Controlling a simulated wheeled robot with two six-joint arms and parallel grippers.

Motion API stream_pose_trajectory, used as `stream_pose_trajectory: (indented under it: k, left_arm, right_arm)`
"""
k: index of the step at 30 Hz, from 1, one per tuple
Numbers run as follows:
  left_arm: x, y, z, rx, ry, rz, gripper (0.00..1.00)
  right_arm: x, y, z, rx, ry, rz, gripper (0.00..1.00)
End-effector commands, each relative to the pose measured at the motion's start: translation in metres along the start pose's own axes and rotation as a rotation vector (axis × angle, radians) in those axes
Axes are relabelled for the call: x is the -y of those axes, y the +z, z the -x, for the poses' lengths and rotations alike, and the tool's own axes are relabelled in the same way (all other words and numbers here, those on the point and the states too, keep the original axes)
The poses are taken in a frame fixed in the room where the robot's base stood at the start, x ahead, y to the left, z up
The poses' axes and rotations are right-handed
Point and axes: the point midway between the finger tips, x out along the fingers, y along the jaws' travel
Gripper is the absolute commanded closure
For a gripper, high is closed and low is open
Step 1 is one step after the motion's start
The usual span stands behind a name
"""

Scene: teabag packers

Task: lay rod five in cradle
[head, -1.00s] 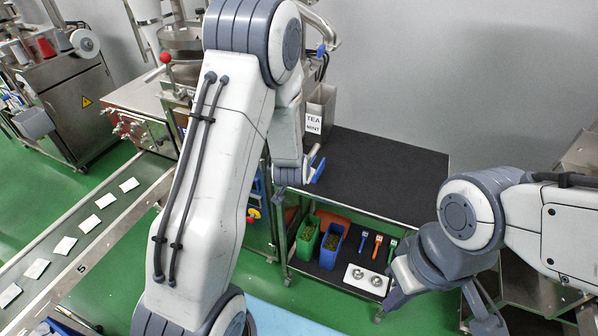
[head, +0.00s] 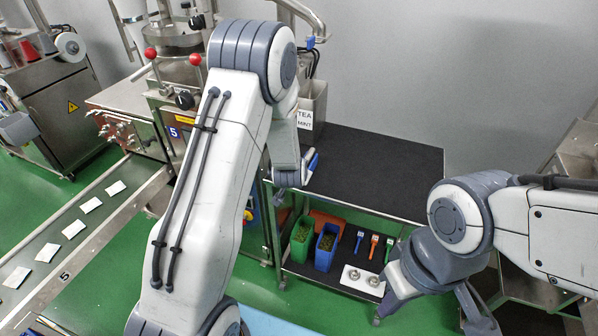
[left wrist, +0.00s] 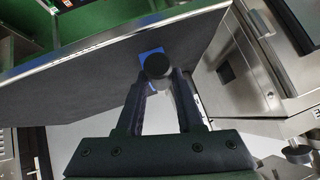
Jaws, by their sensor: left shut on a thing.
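My left gripper shows in the left wrist view (left wrist: 157,78), its two dark fingers closed on a dark, round-ended piece (left wrist: 157,66) that I take for the rod. A blue part (left wrist: 149,53) shows behind its end. Most of its length is hidden, and no number can be read on it. In the head view my left forearm hides most of that gripper; a blue and white piece (head: 312,161) shows beside its wrist. My right gripper (head: 393,287) is low at the right, seen from above, its jaw opening unclear. I cannot make out a cradle.
A cart's bare black top (head: 375,165) lies right of my left wrist. Its lower shelf holds green (head: 303,240) and blue (head: 326,245) bins, several coloured scoops (head: 374,246) and a white tray (head: 347,279). A tea and mint bin (head: 309,110) stands behind. A conveyor (head: 98,225) runs at left.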

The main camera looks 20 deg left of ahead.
Motion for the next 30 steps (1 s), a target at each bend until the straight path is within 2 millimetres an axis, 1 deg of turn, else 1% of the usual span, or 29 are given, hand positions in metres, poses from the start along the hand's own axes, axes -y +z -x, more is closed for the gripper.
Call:
stream_pose_trajectory:
  k: [7,8,9,10,11,17,18,20,26,30]
  left_arm:
    - [0.0003,-0.0012,0.0000,-0.003,-0.001,0.000,1.00]
    - [0.0003,-0.0012,0.0000,-0.003,-0.001,0.000,0.60]
    - [0.0003,-0.0012,0.0000,-0.003,-0.001,0.000,0.45]
    - [0.0003,-0.0011,0.0000,-0.003,-0.001,0.000,0.34]
    - [0.0003,-0.0010,0.0000,-0.003,-0.001,0.000,0.29]
    - [0.0001,-0.0004,0.0000,-0.001,0.000,0.000,0.29]
    - [-0.0003,0.0009,-0.0001,0.002,0.001,0.000,0.22]
    - [-0.0003,0.0010,-0.0001,0.002,0.001,0.000,0.00]
    - [-0.0002,0.0005,0.0000,0.001,0.000,0.000,0.00]
    - [0.0002,-0.0006,0.0058,0.001,0.000,0.000,0.00]
  right_arm:
    - [0.0000,0.0000,0.0001,0.000,0.000,0.000,1.00]
    - [0.0000,0.0000,0.0001,0.000,0.000,0.000,1.00]
    - [0.0000,-0.0001,0.0001,0.000,0.000,0.000,1.00]
    - [0.0000,-0.0001,0.0001,0.000,0.000,0.000,1.00]
    - [0.0000,-0.0001,0.0001,0.000,0.000,0.000,1.00]
    - [0.0000,-0.0001,0.0000,0.000,0.000,0.000,1.00]
    - [0.0000,-0.0001,-0.0001,0.000,0.000,0.000,1.00]
    - [0.0000,0.0000,-0.0001,0.000,0.000,0.000,1.00]
    - [0.0000,0.0000,-0.0001,0.000,0.000,0.000,1.00]
    - [0.0002,-0.0002,0.0034,0.000,0.000,0.000,1.00]
